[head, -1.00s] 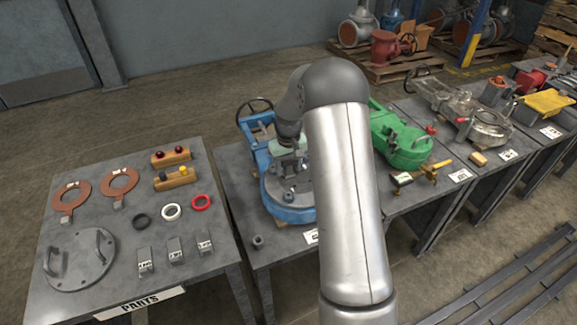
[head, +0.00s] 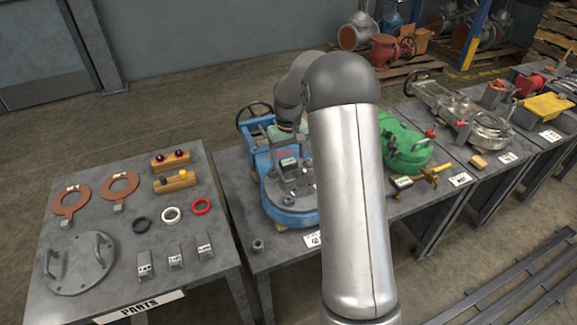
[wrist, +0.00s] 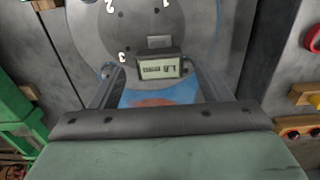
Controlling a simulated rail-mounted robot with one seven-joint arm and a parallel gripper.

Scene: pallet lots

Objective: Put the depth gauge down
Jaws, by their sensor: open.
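The depth gauge (head: 289,163), a small dark box with a lit display, stands on the grey flange face of the blue valve (head: 292,214). In the wrist view the gauge (wrist: 158,67) sits between my spread fingers, with gaps on both sides, and the numbered flange face (wrist: 95,40) lies around it. My gripper (wrist: 157,80) is open and holds nothing. In the head view my gripper (head: 284,135) is just above the gauge. My arm hides the right part of the blue valve. The gauge's foot is hard to make out.
The parts table (head: 110,240) at left holds copper rings, coloured rings, wooden blocks, grey blocks and a handled plate. The green valve (head: 405,150) stands to the right, with a small dark display device (head: 402,182) and a yellow-handled tool (head: 432,173) before it.

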